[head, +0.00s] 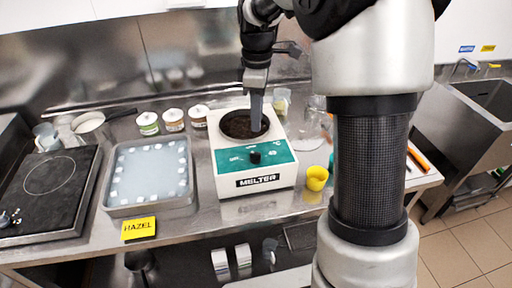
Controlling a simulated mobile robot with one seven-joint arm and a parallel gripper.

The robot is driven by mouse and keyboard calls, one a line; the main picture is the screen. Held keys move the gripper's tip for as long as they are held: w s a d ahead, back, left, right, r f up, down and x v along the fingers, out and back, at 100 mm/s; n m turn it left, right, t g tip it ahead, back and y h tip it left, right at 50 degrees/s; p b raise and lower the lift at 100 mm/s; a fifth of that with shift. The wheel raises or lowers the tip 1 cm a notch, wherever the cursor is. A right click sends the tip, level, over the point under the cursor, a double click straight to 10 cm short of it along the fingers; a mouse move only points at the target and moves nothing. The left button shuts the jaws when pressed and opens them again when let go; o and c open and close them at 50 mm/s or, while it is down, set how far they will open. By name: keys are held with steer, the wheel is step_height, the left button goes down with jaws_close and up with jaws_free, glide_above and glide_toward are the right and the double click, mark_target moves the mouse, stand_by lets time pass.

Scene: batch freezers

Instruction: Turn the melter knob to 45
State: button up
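The melter (257,182) is a white box with a teal front panel and a round dark pot (236,126) in its top. It stands on the steel counter in the middle of the head view. Its black knob (255,157) sits in the middle of the teal panel; the scale marks are too small to read. My gripper (256,126) points down over the pot, above and behind the knob, apart from it. Its fingers show as one narrow grey shape, so I cannot tell whether it is open or shut.
A metal tray (112,207) with white pieces stands left of the melter, by a yellow HAZEL sign (138,229). A yellow cup (317,178) stands close at its right. Several small jars (173,119) stand behind. A dark hotplate (45,190) is far left, a sink (488,95) far right.

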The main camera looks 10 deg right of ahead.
mark_target(257, 153)
step_height(257, 153, down, 12)
steer(key=shift+f, duration=0.2)
jaws_close()
